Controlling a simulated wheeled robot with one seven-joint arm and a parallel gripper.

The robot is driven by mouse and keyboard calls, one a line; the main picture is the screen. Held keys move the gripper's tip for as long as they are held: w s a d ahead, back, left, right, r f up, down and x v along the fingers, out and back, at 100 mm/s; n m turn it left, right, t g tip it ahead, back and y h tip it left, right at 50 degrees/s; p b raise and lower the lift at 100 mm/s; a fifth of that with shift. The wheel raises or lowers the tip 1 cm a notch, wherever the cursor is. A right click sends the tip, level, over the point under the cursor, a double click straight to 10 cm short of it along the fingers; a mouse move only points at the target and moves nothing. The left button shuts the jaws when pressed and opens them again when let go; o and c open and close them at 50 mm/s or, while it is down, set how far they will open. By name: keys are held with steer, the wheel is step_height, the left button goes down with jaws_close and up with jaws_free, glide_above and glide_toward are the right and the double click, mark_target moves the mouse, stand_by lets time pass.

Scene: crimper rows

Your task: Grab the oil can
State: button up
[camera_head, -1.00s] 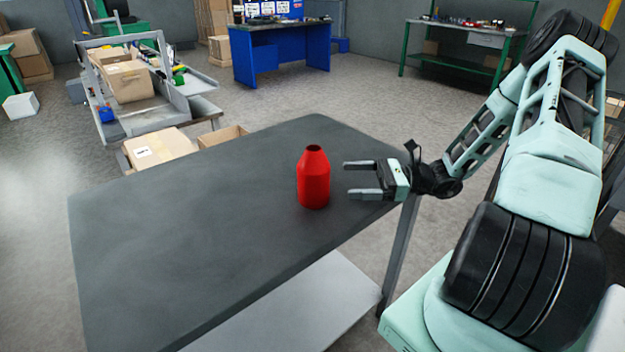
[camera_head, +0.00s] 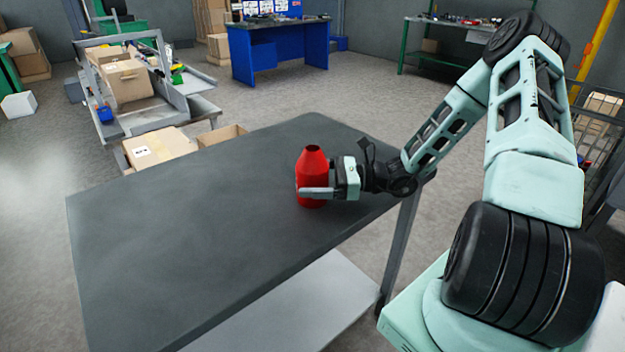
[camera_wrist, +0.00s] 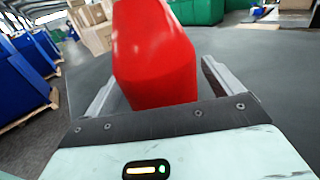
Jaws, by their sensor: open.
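The oil can (camera_head: 312,170) is a red bottle shape with a tapered neck and a dark open top. It stands upright on the dark grey table near its right edge. My gripper (camera_head: 318,192) reaches it from the right, with one finger across the can's near side low down. In the wrist view the can (camera_wrist: 153,58) stands between the two fingers of my gripper (camera_wrist: 158,85), close to the palm. A gap shows between the can and the right finger; the left finger is apart from it too. The far finger is hidden behind the can in the head view.
The table top (camera_head: 190,220) is otherwise bare, with free room left of the can. A lower shelf (camera_head: 285,310) sits beneath. Cardboard boxes (camera_head: 158,147) and a grey cart (camera_head: 165,110) stand beyond the table. A blue workbench (camera_head: 280,50) is at the back.

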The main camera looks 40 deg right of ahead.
steer(key=c, duration=1.2)
steer(key=shift+r, duration=0.1)
